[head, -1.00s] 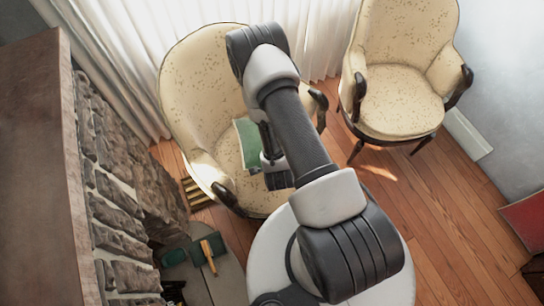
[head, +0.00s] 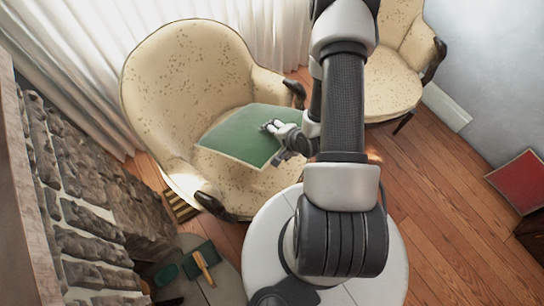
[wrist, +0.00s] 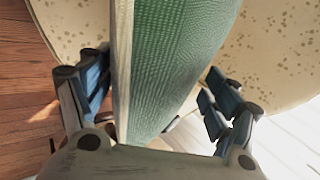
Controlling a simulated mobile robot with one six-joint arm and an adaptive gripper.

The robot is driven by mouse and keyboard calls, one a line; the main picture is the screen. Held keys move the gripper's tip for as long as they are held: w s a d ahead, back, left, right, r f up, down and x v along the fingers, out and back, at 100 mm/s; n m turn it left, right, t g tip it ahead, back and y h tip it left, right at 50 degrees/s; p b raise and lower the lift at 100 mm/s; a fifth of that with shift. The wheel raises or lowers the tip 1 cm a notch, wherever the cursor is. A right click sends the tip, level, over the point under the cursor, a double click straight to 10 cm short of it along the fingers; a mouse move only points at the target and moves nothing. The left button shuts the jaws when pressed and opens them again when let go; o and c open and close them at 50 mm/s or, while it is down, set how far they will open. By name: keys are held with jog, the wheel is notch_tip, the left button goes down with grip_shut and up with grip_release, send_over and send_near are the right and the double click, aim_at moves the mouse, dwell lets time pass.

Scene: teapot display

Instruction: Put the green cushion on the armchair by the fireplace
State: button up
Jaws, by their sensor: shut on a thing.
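The green cushion (head: 238,138) is a flat square with a pale edge. In the head view it lies over the seat of the cream speckled armchair (head: 185,75) by the fireplace; I cannot tell whether it touches the seat. My gripper (head: 280,133) is shut on the cushion's right side. In the wrist view the cushion (wrist: 180,60) stands between the fingers of my gripper (wrist: 155,95), with the chair's speckled fabric (wrist: 275,50) behind it. The far part of the cushion is cut off there.
The stone fireplace (head: 75,205) stands at the left. A second cream armchair (head: 395,80) is at the upper right. A green item with a yellow handle (head: 205,268) lies near the hearth. A red panel-like thing (head: 522,182) is at the right. Wooden floor (head: 450,180) is open there.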

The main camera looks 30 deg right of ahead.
notch_tip(320, 180, down, 12)
jog(key=b, duration=0.3)
jog(key=shift+b, duration=0.4)
jog(key=o, duration=2)
